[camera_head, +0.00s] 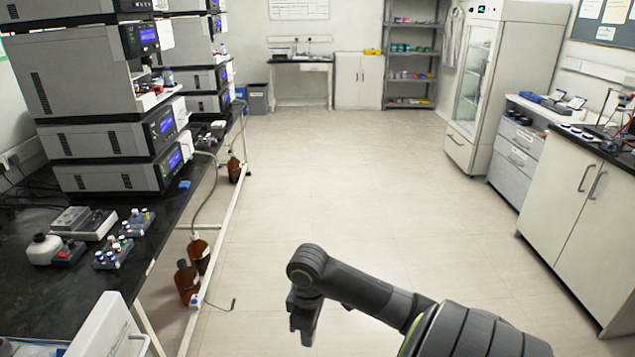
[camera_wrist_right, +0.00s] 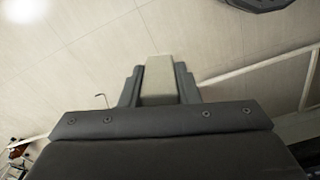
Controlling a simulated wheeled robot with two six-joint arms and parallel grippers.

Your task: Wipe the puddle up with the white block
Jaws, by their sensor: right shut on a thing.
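My right gripper (camera_head: 303,318) hangs over the open floor in the lower middle of the head view, pointing down. In the right wrist view its two fingers are closed on a pale off-white block (camera_wrist_right: 158,76), whose far end sticks out between them. The block cannot be made out in the head view. My left gripper is not in view. I cannot make out a puddle in either view.
A black bench (camera_head: 150,232) along the left carries stacked instruments (camera_head: 105,85), vial racks (camera_head: 112,252) and a white bottle (camera_head: 43,249). Brown bottles (camera_head: 187,281) stand low beside it. White cabinets (camera_head: 575,215) line the right. The middle floor (camera_head: 330,190) is clear.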

